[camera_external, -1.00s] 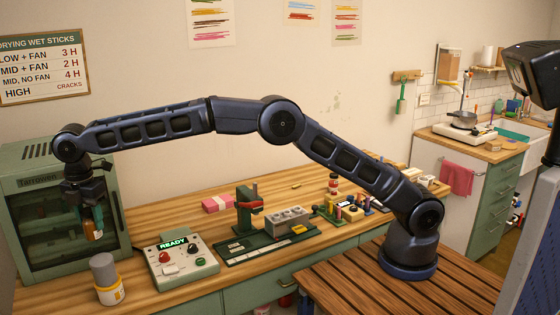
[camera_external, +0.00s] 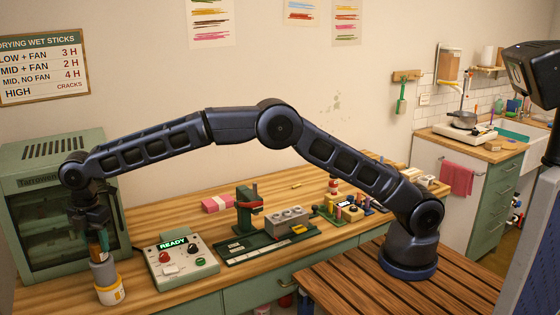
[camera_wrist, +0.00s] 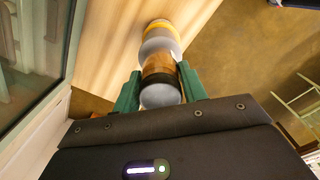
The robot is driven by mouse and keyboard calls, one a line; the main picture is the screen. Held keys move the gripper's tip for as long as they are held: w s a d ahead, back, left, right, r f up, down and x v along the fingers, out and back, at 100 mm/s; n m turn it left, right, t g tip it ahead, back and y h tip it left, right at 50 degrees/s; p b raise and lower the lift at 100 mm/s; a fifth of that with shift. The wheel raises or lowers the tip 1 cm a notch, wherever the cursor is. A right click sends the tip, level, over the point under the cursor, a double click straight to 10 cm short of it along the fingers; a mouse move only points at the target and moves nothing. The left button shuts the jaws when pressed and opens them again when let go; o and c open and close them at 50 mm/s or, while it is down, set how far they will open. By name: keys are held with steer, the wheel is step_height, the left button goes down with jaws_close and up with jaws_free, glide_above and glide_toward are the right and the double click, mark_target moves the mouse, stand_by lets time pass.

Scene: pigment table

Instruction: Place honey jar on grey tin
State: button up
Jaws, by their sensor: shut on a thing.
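The honey jar (camera_external: 96,250), amber-brown, is between the green fingers of my gripper (camera_external: 101,243), which is shut on it. In the wrist view the jar (camera_wrist: 160,67) shows its pale lid (camera_wrist: 160,95) toward me, with a green finger on each side. The grey tin (camera_external: 103,271) is a plain cylinder standing on a white tub with a yellow band (camera_external: 111,291). The jar is directly over the grey tin and looks upright. In the wrist view the tin (camera_wrist: 159,46) lies just beyond the jar. I cannot tell whether jar and tin touch.
A green drying cabinet (camera_external: 60,150) with a glass door stands close behind and left of my gripper. A control box (camera_external: 183,262) reading READY sits right of the tub. A green press (camera_external: 245,215) and grey block stand farther right. The table's front edge is near the tub.

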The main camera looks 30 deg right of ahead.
steer(key=o, duration=1)
steer(key=shift+f, duration=0.1)
step_height(320, 180, up, 12)
steer(key=shift+r, duration=0.15)
